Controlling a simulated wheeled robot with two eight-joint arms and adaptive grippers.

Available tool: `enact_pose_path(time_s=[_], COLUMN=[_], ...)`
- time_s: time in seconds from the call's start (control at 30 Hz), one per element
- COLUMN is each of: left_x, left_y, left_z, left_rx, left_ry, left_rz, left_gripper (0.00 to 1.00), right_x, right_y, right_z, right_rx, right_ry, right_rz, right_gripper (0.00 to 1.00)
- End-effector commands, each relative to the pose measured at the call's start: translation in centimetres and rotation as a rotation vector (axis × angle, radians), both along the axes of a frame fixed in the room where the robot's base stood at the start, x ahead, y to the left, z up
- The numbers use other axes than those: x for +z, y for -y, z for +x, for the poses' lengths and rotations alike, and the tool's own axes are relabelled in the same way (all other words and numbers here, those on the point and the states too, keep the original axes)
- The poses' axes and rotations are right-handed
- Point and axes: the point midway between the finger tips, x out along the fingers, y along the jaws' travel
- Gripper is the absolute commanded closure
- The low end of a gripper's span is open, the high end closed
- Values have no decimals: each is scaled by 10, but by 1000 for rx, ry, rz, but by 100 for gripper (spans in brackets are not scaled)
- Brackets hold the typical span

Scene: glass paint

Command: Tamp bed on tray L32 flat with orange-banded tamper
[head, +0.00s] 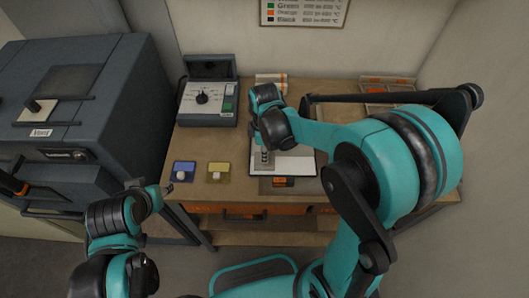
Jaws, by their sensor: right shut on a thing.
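A pale, flat tray (300,166) lies on the wooden bench below my right forearm, its right part behind the arm. A dark plate with a small orange mark (283,182) is at its front edge; its lettering is too small to read. My right gripper (266,158) points down over the left part of the tray. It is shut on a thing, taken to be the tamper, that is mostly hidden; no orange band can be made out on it. Contact with the bed cannot be told.
A grey control box (207,100) with a dial stands at the back left of the bench. A blue pad (183,166) and a yellow pad (213,178) with pale knobs lie at the left front. A dark kiln (75,110) stands left; an orange-lined organiser (388,84) sits back right.

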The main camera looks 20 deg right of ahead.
Motion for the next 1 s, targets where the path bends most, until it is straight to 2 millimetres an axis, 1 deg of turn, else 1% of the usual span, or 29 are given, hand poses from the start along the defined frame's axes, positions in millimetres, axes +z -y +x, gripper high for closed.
enact_pose_path(time_s=[0.03, 0.17, 0.57, 1.0], left_x=[6, 12, 10, 6], left_y=[0, 0, 0, 0], left_z=[0, 0, 0, 0], left_rx=[0, 0, 0, 0], left_ry=[0, 0, 0, 0], left_rz=[0, 0, 0, 0], left_gripper=[60, 60, 60, 60], right_x=[7, 15, 14, 14], right_y=[0, 0, 1, 13], right_z=[0, 0, 3, 45], right_rx=[0, 0, -1, -1], right_ry=[0, 0, 1, 1], right_rz=[0, 0, 0, 0], right_gripper=[100, 100, 100, 100])
